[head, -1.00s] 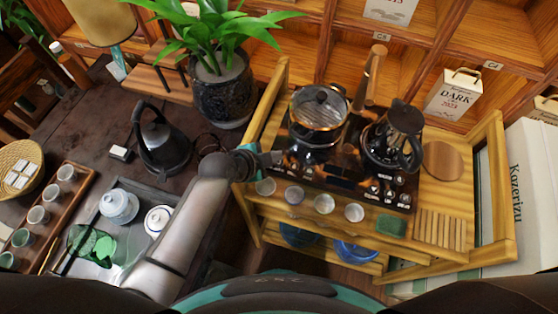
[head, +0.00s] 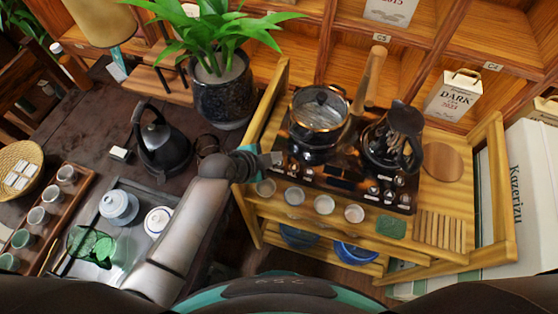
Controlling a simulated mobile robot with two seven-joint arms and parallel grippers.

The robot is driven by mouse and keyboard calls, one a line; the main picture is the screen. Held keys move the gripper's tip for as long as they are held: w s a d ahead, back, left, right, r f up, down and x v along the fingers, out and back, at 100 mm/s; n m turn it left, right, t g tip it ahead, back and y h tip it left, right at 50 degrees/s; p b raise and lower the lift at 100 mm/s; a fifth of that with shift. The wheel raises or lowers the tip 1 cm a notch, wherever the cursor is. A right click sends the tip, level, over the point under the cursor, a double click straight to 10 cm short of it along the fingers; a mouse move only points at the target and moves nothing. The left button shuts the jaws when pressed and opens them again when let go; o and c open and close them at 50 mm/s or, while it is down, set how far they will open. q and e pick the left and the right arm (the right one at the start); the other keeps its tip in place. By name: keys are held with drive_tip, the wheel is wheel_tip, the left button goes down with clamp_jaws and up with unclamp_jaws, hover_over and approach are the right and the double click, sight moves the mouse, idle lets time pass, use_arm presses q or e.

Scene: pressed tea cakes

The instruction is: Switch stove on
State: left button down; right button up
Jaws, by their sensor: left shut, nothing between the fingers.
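The black stove (head: 342,177) sits on the wooden cart and has small round controls along its front edge, at the left (head: 308,171) and at the right (head: 389,195). A glass-lidded pot (head: 319,110) stands on its left side and a dark kettle (head: 392,140) on its right side. My left gripper (head: 276,158) is shut and empty at the stove's left front corner, close to the left controls. Whether it touches the stove cannot be told. My right gripper is not in view.
Several small cups (head: 324,204) line the cart's front ledge below the stove. A green block (head: 391,227) and a slatted wooden board (head: 440,231) lie to the right. A potted plant (head: 222,95) and a black kettle (head: 163,143) stand on the left table.

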sight(275, 166)
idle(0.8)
use_arm(q)
drive_tip(key=shift+f+b, duration=0.3)
drive_tip(key=shift+f, duration=0.1)
drive_tip(key=shift+f, duration=0.3)
idle(0.3)
drive_tip(key=shift+r, duration=0.1)
drive_tip(key=shift+r+p, duration=0.6)
drive_tip(key=shift+r, duration=0.05)
wheel_tip(275, 166, up, 5)
drive_tip(key=p, duration=0.5)
idle(0.4)
